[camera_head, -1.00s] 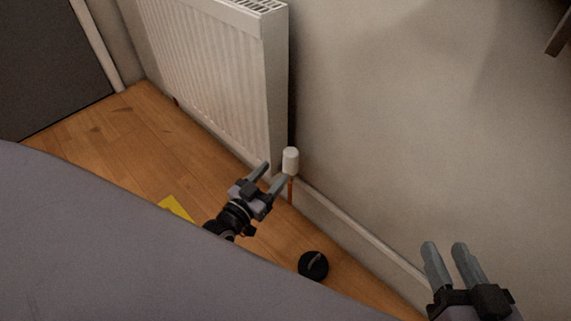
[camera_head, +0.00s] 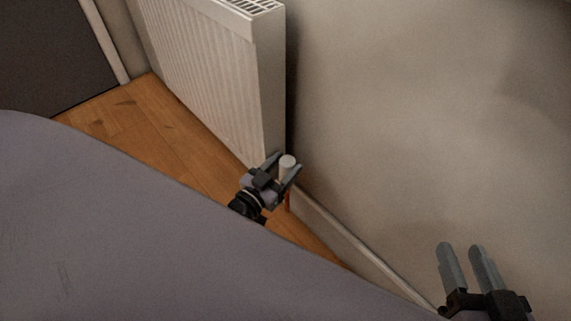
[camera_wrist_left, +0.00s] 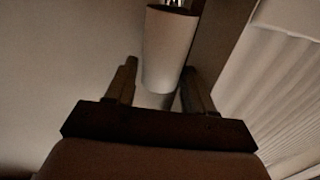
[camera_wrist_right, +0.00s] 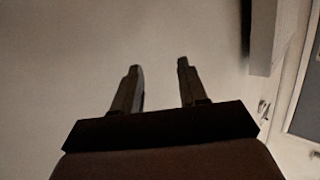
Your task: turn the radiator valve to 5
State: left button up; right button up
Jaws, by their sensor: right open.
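The radiator valve is a white cylindrical knob (camera_head: 287,162) on a copper-coloured pipe at the radiator's lower right corner. It also shows large at the top of the left wrist view (camera_wrist_left: 168,50). My left gripper (camera_head: 286,164) is open, with its two fingers apart on either side of the knob in the head view. I cannot tell whether either finger touches it. No numbers are readable on the knob. My right gripper (camera_head: 463,262) is open and empty in front of the bare wall, and its fingers also show in the right wrist view (camera_wrist_right: 160,85).
The white radiator (camera_head: 215,80) stands along the wall, just left of the valve. A skirting board (camera_head: 345,240) runs along the foot of the wall. Wooden floor (camera_head: 165,125) lies free at the left. A dark panel (camera_head: 50,50) is at the far left.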

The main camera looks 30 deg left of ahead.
pick_arm(q)
jog(key=c, duration=0.8)
jog(key=shift+h, duration=0.3)
jog(key=shift+a+m+h+b, duration=0.1)
jog(key=shift+m+h+b, duration=0.2)
jog(key=shift+m, duration=0.2)
jog(key=shift+w+a+m+g+h, duration=0.1)
jog(key=shift+m+g+h, duration=0.75)
jog(key=shift+h, duration=0.85)
jog(key=shift+m, duration=0.25)
jog(key=o, duration=0.8)
